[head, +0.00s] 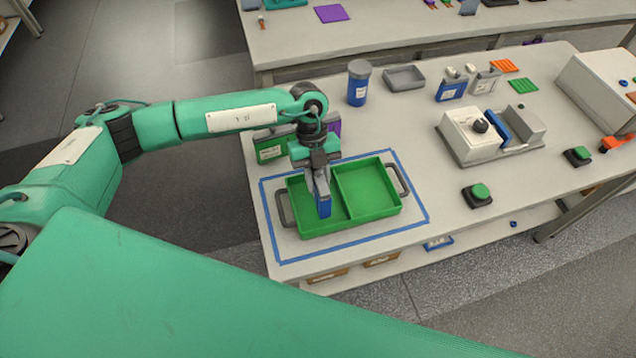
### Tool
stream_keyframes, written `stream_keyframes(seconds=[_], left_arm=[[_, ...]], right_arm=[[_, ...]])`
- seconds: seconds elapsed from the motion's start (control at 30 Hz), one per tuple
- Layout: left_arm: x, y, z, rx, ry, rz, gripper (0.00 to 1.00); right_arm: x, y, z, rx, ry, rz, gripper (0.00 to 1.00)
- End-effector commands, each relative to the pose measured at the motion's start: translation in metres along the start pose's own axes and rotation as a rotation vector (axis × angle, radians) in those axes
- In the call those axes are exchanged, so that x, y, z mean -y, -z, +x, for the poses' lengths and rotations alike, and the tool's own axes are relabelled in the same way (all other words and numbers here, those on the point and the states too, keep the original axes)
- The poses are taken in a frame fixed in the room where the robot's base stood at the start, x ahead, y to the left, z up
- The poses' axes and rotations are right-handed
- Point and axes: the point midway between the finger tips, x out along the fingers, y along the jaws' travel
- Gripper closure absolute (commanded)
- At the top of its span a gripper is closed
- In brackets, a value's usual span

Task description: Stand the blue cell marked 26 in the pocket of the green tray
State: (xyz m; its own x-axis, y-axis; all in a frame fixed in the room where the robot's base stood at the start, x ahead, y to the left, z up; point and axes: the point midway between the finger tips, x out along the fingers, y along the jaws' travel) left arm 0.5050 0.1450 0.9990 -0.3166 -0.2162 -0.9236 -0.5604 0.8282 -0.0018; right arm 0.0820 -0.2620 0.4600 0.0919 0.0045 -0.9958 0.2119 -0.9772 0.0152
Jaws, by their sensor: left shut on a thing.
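The green tray (378,213) lies inside a blue tape outline near the front left of the table. It has two compartments split by a divider and a grey handle at each end. My left gripper (322,188) points down over the left compartment. It is shut on a blue cell (323,208), which hangs upright below the fingers. I cannot read a number on this cell. I cannot tell whether its lower end touches the tray floor. The right compartment is empty. My right gripper is not in view.
Green and purple cells (269,152) stand just behind the tray. A blue canister (359,83), a grey tray (404,78) and a blue labelled cell (451,91) stand farther back. A white device (467,135) and a green button (479,192) are to the right.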

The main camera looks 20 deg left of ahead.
Motion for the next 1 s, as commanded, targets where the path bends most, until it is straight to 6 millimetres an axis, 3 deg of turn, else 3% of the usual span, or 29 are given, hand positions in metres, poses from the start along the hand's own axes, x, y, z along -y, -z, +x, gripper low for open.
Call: stream_keyframes(seconds=[0.2, 0.6, 0.63, 0.7, 1.0], left_arm=[[0.0, -0.01, 0.026, -0.002, 0.0, 0.0, 1.0], [0.0, -0.013, 0.033, 0.0, 0.001, 0.0, 1.0], [0.0, -0.013, 0.033, 0.0, -0.001, 0.0, 0.69], [0.0, -0.013, 0.032, 0.0, -0.001, 0.0, 0.55], [0.0, -0.013, 0.031, 0.0, -0.001, 0.0, 0.53]], right_arm=[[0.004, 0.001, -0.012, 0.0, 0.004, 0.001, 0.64], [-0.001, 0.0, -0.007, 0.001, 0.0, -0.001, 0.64], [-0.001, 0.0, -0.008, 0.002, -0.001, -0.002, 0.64], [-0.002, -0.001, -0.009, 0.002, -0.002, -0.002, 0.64], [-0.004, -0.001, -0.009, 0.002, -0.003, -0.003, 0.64]])
